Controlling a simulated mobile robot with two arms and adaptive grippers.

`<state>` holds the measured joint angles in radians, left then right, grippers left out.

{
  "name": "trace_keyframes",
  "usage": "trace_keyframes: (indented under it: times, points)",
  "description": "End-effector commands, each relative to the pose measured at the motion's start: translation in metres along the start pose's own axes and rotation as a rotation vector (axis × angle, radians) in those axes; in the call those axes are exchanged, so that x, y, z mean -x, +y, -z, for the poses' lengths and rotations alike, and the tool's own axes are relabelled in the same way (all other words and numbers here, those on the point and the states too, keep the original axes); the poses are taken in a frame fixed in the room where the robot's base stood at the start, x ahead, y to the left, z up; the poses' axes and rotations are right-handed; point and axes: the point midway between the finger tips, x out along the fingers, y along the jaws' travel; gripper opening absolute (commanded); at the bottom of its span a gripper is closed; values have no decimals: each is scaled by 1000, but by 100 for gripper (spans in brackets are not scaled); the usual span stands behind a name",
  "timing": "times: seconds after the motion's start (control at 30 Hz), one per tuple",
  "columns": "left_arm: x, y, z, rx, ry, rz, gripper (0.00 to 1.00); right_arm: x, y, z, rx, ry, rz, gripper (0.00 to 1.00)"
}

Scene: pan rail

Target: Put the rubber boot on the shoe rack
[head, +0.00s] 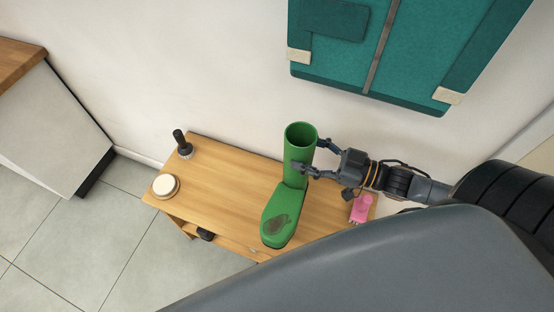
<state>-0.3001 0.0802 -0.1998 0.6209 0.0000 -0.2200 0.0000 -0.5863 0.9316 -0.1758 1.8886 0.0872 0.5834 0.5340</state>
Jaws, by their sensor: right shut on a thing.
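A green rubber boot (298,180) with a brown patch on its toe stands upright at the middle of the wooden shoe rack (232,175) in the head view, its toe toward the rack's front edge. I cannot tell whether its sole touches the rack's top. My right gripper (308,158) comes in from the right and is shut on the boot's shaft, just below the open top. My left gripper is not in view.
A dark-handled brush (182,144) and a round cream tin (166,186) stand at the rack's left end. A pink object (361,209) is at its right end. A dark item (205,235) shows on the lower shelf. A green hanging (375,50) is on the wall behind.

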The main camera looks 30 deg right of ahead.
Motion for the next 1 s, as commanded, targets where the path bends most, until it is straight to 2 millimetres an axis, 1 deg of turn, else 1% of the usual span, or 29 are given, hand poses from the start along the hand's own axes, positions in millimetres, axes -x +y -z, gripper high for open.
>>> trace_keyframes:
  times: [0.03,0.2,0.3,0.4,0.5,0.67,0.73,0.8,0.9,1.0]
  points:
    - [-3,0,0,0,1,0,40,-11,6,-2,1,11,-1,0]
    - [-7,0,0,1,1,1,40,-40,21,-16,2,10,0,0]
    - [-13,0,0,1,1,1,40,-53,28,-38,-1,8,-3,0]
    - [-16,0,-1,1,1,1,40,-64,34,-53,-2,8,-2,0]
    - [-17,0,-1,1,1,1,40,-72,38,-64,-3,6,-1,0]
    - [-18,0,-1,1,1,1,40,-77,40,-72,-3,5,-1,0]
    - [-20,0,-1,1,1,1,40,-82,42,-78,-2,6,0,0]
    - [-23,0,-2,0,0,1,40,-81,42,-90,-4,3,-1,0]
    - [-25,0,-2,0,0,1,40,-81,42,-101,-4,5,-1,0]
    - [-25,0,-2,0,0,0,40,-80,42,-106,-3,5,-1,0]
